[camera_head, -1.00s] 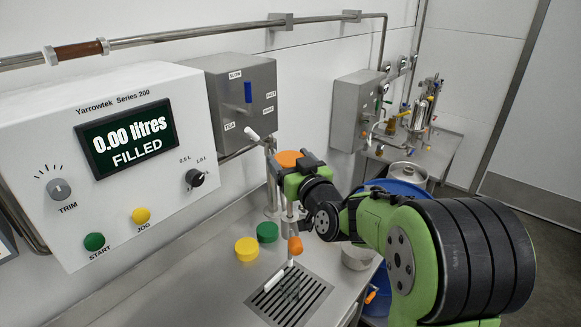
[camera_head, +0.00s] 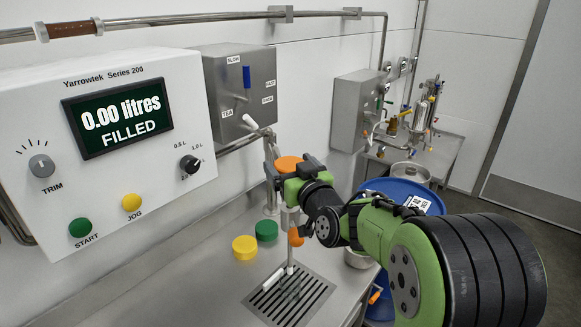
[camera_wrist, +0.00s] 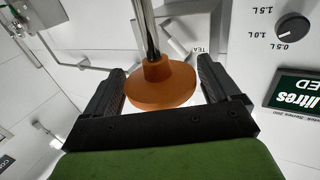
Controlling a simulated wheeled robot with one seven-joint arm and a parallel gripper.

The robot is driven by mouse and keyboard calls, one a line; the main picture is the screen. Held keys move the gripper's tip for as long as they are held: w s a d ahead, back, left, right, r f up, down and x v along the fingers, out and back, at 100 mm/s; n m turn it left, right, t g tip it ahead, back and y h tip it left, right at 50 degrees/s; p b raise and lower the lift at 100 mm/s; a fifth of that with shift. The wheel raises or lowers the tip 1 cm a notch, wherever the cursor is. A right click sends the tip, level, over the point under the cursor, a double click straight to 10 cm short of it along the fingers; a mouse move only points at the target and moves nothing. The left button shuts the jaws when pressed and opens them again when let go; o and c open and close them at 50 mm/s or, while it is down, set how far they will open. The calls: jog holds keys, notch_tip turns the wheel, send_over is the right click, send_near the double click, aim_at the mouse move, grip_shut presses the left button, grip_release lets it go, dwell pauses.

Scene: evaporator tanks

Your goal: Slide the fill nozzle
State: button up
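The fill nozzle assembly stands over the steel bench, with an upright metal post (camera_head: 289,219), an orange round piece (camera_head: 288,163) on top and a lower orange piece (camera_head: 295,237). I cannot tell for certain which part slides. My gripper (camera_head: 292,172) is at the upper orange piece, its black fingers on either side. In the wrist view, an orange flared piece (camera_wrist: 160,86) on a metal rod (camera_wrist: 146,28) lies between the open fingers of my gripper (camera_wrist: 165,88), with gaps seen on both sides. My wrist hides part of the post.
A drain grate (camera_head: 290,296) lies below the nozzle. Yellow (camera_head: 245,247) and green (camera_head: 267,231) caps sit beside it. The control panel (camera_head: 110,160) reads "0.00 litres FILLED". A grey box (camera_head: 240,95) hangs behind. A blue drum (camera_head: 402,192) stands behind my arm.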

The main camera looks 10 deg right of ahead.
jog(key=shift+o, duration=0.7)
jog(key=s+d+b, duration=0.2)
jog(key=s+b, duration=0.2)
jog(key=s, duration=1.1)
jog(key=shift+s+d, duration=0.2)
jog(key=shift+s, duration=0.05)
jog(key=shift+a, duration=0.1)
jog(key=s+a+f+m+g+h+p, duration=0.1)
jog(key=s+f+g+p, duration=0.2)
jog(key=s+g, duration=0.3)
jog(key=s+a+f+g+h+p, duration=0.1)
jog(key=s+f+g+p, duration=0.2)
jog(key=s, duration=1)
jog(key=g+p, duration=0.1)
jog(key=g, duration=0.2)
jog(key=shift+s+f+m+h, duration=0.2)
jog(key=shift+f+m+h, duration=0.05)
jog(key=shift+m+h, duration=0.15)
jog(key=shift+a, duration=0.1)
